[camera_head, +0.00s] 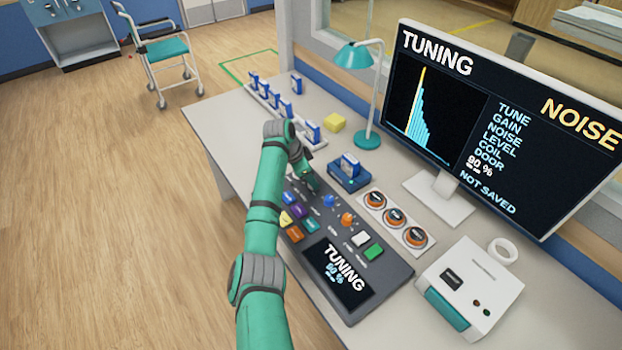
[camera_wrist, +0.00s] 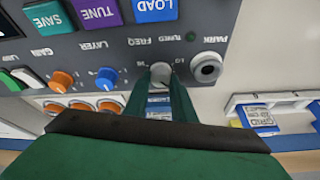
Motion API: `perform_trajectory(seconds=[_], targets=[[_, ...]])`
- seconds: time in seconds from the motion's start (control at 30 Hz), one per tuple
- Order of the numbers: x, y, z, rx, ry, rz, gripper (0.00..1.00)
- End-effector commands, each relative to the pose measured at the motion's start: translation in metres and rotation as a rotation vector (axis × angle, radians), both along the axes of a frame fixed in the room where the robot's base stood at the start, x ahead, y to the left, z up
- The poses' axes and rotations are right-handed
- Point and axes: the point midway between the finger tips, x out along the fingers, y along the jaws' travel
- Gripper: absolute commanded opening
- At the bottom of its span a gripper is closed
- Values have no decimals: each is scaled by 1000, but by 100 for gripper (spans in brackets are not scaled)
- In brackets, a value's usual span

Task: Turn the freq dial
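The freq dial (camera_wrist: 160,72) is a small pale grey knob beside the FREQ label on the dark control panel (camera_head: 390,268). In the wrist view, my gripper (camera_wrist: 161,84) has one green finger on each side of the dial, close against it, and appears closed on it. In the head view, my gripper (camera_head: 312,182) is at the far end of the panel and hides the dial. The panel screen (camera_head: 342,275) reads TUNING and 90 %. The monitor (camera_head: 480,120) shows TUNING, a peaked bar graph, NOISE in yellow, 90 % and NOT SAVED.
Next to the freq dial are the blue layer dial (camera_wrist: 106,78), the orange gain dial (camera_wrist: 62,81) and the round park control (camera_wrist: 206,68). Coloured buttons, including LOAD (camera_wrist: 155,9), line the panel. A teal lamp (camera_head: 367,140) and a blue block holder (camera_head: 349,178) stand behind the panel.

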Motion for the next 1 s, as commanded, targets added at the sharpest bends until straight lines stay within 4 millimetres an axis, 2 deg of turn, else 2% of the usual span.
perform_trajectory(seconds=[0.37,1.0], targets=[[0,0,0,0,-1,40,1],[-2,-3,0,0,0,437,1]])
